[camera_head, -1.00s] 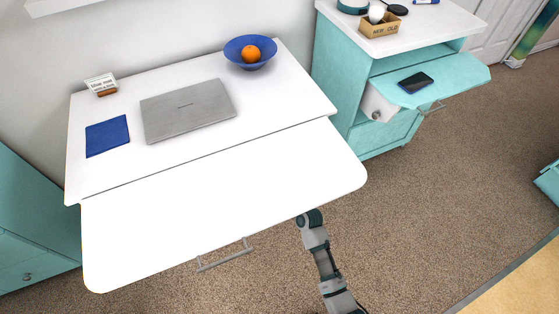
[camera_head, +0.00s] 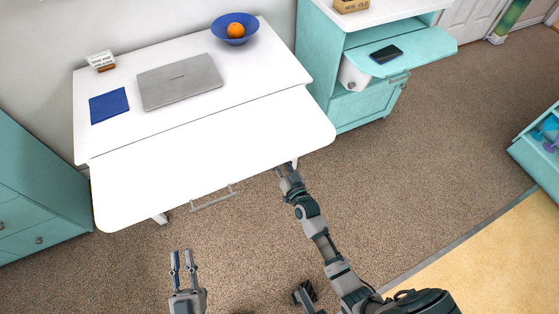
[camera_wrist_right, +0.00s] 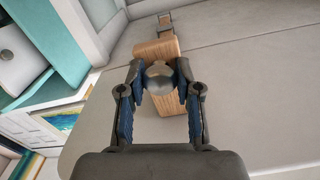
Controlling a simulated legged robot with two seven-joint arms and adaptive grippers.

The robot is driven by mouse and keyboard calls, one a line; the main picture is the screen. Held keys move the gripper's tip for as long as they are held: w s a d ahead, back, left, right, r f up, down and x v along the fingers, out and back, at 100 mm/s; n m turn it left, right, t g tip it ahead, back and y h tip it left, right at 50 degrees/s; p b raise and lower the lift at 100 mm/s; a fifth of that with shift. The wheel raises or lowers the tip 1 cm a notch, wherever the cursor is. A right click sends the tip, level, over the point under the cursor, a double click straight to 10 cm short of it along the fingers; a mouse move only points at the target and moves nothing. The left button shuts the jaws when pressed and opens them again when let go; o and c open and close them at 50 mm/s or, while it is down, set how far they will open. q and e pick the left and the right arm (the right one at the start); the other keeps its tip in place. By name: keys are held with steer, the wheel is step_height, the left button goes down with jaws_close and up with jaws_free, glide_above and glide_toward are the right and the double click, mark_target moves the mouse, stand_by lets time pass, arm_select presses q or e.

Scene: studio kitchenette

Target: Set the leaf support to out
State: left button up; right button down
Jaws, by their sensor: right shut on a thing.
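The white table's front leaf (camera_head: 215,150) is raised level with the tabletop. In the right wrist view, the leaf support (camera_wrist_right: 153,50) is a wooden bar with a round metal knob (camera_wrist_right: 159,76), against the pale underside (camera_wrist_right: 235,75) of the table. My right gripper (camera_wrist_right: 160,80) is shut on the knob, one finger on each side. In the head view its arm reaches to the leaf's right front edge, where the leaf hides the fingertips and the support. My left gripper (camera_head: 182,257) is open and empty, in front of the leaf and apart from it.
The tabletop holds a laptop (camera_head: 180,81), a blue book (camera_head: 109,105), a small sign (camera_head: 101,60) and a blue bowl (camera_head: 235,34) with an orange. A bar handle (camera_head: 213,198) shows below the leaf. Teal cabinets stand on both sides. Carpet in front is clear.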

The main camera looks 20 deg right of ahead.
steer(key=c, duration=0.8)
jaws_free()
steer(key=shift+o, duration=0.2)
steer(key=s, duration=1.2)
steer(key=shift+d, duration=0.25)
steer(key=shift+f, duration=0.1)
